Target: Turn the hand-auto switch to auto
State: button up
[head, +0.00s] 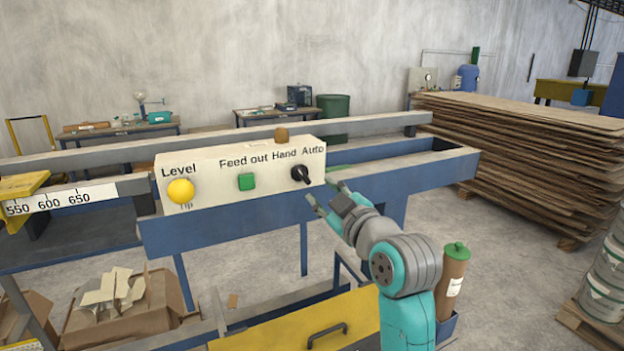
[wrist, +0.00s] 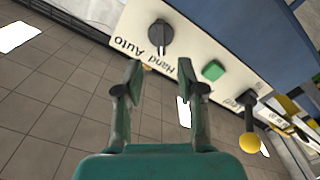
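The hand-auto switch (head: 300,174) is a black rotary knob at the right end of a white control panel (head: 215,191), under the words Hand and Auto. Its grip slants from upper left to lower right in the head view. I cannot tell for sure which label it points to. My gripper (head: 326,195) is open and empty, just right of and slightly below the switch, apart from it. In the wrist view the switch (wrist: 160,37) lies beyond the gap between my spread fingertips (wrist: 160,68), with nothing hiding it.
The panel also bears a green Feed out button (head: 246,181) and a yellow-balled Level lever (head: 181,191). A blue frame beam (head: 420,178) runs below and right of the panel. A brown bottle with a green cap (head: 454,285) stands near my arm. Stacked boards (head: 520,150) are at right.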

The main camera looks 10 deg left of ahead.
aim_at(305, 177)
jog(key=x, duration=0.8)
jog(key=shift+w+a, duration=0.15)
jog(key=shift+a, duration=0.05)
grip_shut()
